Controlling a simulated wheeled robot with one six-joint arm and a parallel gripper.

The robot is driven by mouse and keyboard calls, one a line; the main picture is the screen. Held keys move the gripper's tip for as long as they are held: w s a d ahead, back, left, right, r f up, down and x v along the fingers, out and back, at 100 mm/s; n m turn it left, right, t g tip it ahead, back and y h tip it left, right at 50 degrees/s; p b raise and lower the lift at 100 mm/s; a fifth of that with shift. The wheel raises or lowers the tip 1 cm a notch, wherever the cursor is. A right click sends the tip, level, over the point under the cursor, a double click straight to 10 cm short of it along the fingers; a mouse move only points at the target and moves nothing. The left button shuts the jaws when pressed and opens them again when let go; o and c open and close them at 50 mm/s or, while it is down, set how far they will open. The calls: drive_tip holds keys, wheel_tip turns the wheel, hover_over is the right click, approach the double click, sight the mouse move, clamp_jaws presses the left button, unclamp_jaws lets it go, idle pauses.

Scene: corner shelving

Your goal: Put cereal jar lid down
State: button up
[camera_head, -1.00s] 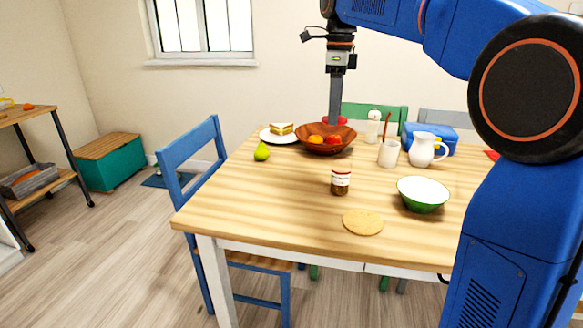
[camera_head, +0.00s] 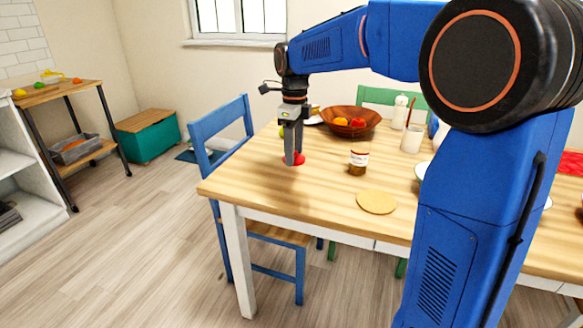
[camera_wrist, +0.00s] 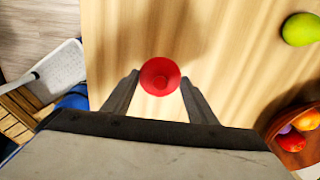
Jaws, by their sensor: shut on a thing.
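My gripper (camera_head: 291,158) is shut on the red cereal jar lid (camera_head: 298,160), over the left part of the wooden table (camera_head: 260,190). The lid is round with a small raised knob. In the wrist view the lid (camera_wrist: 160,70) shows between the tips of my gripper (camera_wrist: 160,85), with wood below it. Whether it touches the tabletop I cannot tell. A small dark jar with a pale label (camera_head: 358,162) stands upright to the right of my gripper.
A round tan mat (camera_head: 376,201) lies in front of the jar. A fruit bowl (camera_head: 365,128) stands behind; a green pear (camera_wrist: 301,29) lies near it. A white mug (camera_head: 411,139) is further right. A blue chair (camera_head: 221,121) stands at the left edge. The front-left tabletop is clear.

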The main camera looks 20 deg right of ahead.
sight(295, 175)
drive_tip(key=shift+d+f, duration=0.1)
drive_tip(key=shift+f, duration=2.45)
drive_tip(key=shift+f, duration=0.15)
drive_tip(key=o, duration=1)
